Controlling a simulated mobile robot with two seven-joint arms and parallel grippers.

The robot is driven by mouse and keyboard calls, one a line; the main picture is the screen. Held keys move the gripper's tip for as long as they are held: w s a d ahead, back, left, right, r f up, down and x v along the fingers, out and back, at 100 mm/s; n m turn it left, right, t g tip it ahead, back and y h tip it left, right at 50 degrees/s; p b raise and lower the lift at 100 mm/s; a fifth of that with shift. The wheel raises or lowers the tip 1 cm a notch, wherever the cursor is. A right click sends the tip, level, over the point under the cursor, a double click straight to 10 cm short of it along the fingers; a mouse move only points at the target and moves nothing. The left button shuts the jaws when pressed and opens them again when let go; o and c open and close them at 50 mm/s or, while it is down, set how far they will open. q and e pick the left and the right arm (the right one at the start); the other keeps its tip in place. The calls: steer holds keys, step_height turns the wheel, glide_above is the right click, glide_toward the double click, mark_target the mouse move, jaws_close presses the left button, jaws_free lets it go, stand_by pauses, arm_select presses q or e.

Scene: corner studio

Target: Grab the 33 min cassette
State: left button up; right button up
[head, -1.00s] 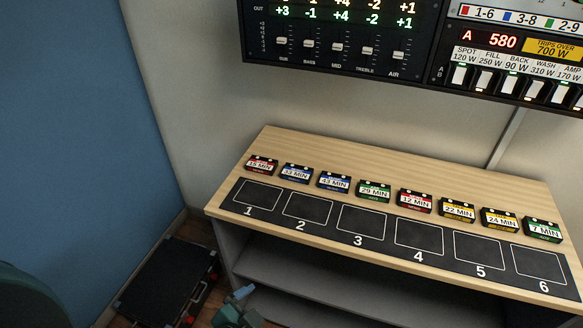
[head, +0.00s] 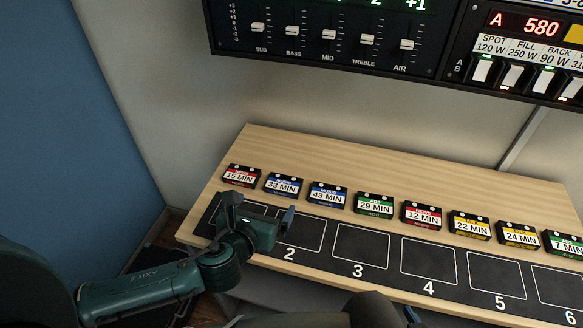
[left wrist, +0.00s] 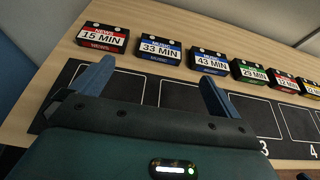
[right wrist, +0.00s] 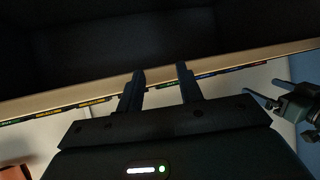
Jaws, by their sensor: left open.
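The 33 min cassette (head: 283,185) has a white label and blue trim. It lies on the wooden shelf top, second from the left in the row, and shows in the left wrist view (left wrist: 161,49) just beyond the fingertips. My left gripper (head: 260,208) is open and empty over the black slot strip, on the near side of the cassette and apart from it. In the left wrist view its two fingers (left wrist: 155,86) spread wide, with the cassette roughly between their lines. My right gripper (right wrist: 160,70) shows in its wrist view with fingers apart and nothing between them.
The red 15 min cassette (head: 241,176) and blue 43 min cassette (head: 327,194) flank it closely. Several more cassettes continue right. A black strip (head: 397,290) with numbered slots runs along the front edge; its visible slots are empty. Bare wood (head: 330,156) lies behind the row.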

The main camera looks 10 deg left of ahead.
arm_select(q)
glide_toward(283, 184)
steer(key=w, duration=0.3)
steer(key=shift+a+f, duration=0.1)
steer(key=shift+a, duration=0.1)
steer(key=shift+w+f, duration=0.25)
steer(key=shift+w, duration=0.25)
steer(key=w, duration=0.1)
steer(key=w+f, duration=0.1)
steer(key=w+f+b, duration=0.1)
steer(key=shift+w+d+f, duration=0.25)
steer(key=shift+d, duration=0.1)
steer(key=shift+w+f, duration=0.2)
steer(key=shift+w, duration=0.2)
arm_select(e)
steer(key=shift+s+a+f, duration=0.2)
steer(key=shift+a+f, duration=0.1)
steer(key=shift+f, duration=0.05)
arm_select(q)
steer(key=shift+c, duration=0.4)
steer(key=c, duration=0.6)
steer(key=shift+c, duration=1)
arm_select(e)
steer(key=shift+s+f, duration=0.15)
steer(key=shift+s, duration=0.05)
